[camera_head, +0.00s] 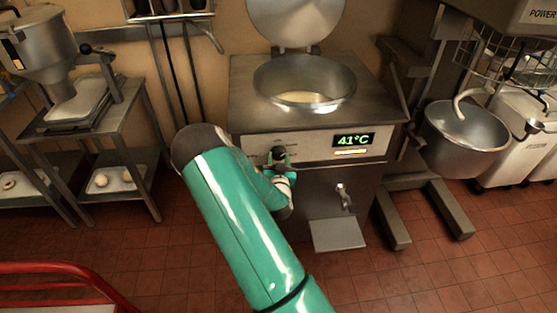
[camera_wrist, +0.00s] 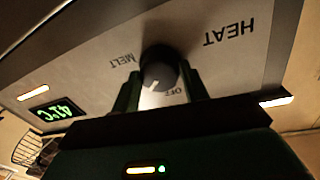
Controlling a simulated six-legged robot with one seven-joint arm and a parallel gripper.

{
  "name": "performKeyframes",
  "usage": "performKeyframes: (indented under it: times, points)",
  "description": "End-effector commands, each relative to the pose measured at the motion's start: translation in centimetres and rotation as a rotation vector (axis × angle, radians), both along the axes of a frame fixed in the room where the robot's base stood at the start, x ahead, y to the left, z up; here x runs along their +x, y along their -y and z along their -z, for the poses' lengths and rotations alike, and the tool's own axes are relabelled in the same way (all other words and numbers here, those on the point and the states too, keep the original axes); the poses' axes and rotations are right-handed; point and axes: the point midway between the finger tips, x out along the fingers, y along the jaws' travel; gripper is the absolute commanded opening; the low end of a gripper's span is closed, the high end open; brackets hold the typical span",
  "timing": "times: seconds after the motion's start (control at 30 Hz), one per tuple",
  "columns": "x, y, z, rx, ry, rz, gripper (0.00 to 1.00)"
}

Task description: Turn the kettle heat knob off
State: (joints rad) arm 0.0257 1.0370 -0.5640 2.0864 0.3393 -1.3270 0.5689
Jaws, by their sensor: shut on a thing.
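The kettle (camera_head: 240,100) is a steel unit with an open round bowl, its lid raised. Its front panel (camera_head: 318,146) carries a green 41°C display (camera_head: 353,140). My gripper (camera_wrist: 160,88) is shut on the knob, one dark finger on each side. In the head view my gripper (camera_head: 280,158) hides much of the knob.
A drain tap (camera_head: 344,196) and a small shelf (camera_head: 338,234) are below the panel. A mixer bowl (camera_head: 465,140) stands at right, a steel table (camera_head: 95,118) at left. A red-railed cart (camera_head: 50,268) is at lower left. Tiled floor at lower right is clear.

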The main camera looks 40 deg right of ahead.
Motion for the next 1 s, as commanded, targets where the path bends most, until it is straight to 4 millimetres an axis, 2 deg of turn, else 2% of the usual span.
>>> performKeyframes:
  times: [1.0]
  points:
    - [-0.21,0.14,0.34,-0.693,-0.478,0.0,0.21]
